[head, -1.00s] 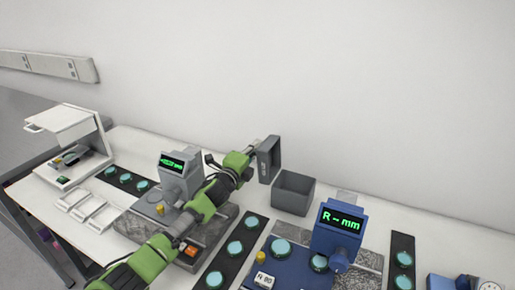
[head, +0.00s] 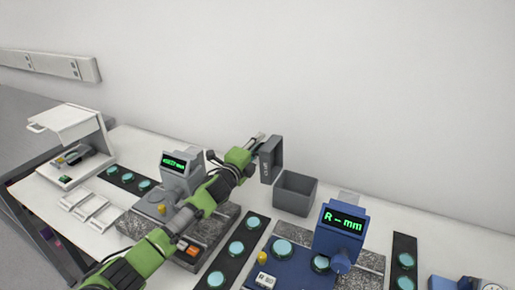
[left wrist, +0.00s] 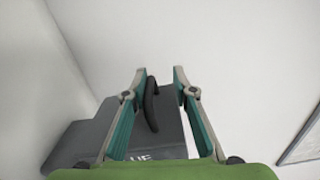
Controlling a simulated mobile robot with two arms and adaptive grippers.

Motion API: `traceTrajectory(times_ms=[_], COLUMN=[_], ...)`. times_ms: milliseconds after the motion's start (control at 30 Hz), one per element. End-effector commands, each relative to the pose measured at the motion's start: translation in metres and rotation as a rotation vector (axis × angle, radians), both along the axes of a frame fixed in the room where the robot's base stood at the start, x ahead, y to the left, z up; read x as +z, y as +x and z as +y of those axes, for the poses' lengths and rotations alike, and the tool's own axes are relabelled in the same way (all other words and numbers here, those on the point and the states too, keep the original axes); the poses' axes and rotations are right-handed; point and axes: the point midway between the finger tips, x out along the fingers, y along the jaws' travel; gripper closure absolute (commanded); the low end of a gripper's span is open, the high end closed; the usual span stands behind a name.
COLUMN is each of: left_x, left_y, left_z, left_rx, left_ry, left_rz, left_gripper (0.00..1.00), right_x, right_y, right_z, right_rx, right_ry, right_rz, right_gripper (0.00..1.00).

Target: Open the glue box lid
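The grey glue box (head: 296,194) stands open on the table in the head view, its inside showing. Its dark grey lid (head: 271,160) stands upright at the box's left side, with lettering on its face. In the left wrist view the lid (left wrist: 80,135) shows part of its label and a black handle (left wrist: 151,103). My left gripper (head: 258,140) is at the lid's upper left edge. Its fingers (left wrist: 159,70) are apart, with the handle between them, nearer the left finger; a gap shows on the right. My right gripper is not in view.
A grey instrument with a green display (head: 174,164) stands under my left arm. A blue instrument (head: 340,228) stands right of the box. The wall is close behind the box.

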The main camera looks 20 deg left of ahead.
Motion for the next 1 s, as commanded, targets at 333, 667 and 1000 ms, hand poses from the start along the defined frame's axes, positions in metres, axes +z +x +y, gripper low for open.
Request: traceTrajectory(times_ms=[333,667,1000], left_x=[0.071,0.085,0.1], left_y=[0.001,0.0,0.0], left_z=[0.003,0.002,0.002], left_rx=[0.003,0.002,0.002], left_ry=[0.004,0.0,0.0], left_rz=[-0.009,-0.003,-0.003], left_gripper=[0.76,0.76,1.0], right_x=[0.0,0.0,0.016], right_y=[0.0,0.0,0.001], right_z=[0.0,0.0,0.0], right_rx=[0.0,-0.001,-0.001], right_ry=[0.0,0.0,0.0], right_rz=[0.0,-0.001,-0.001], right_gripper=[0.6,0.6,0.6])
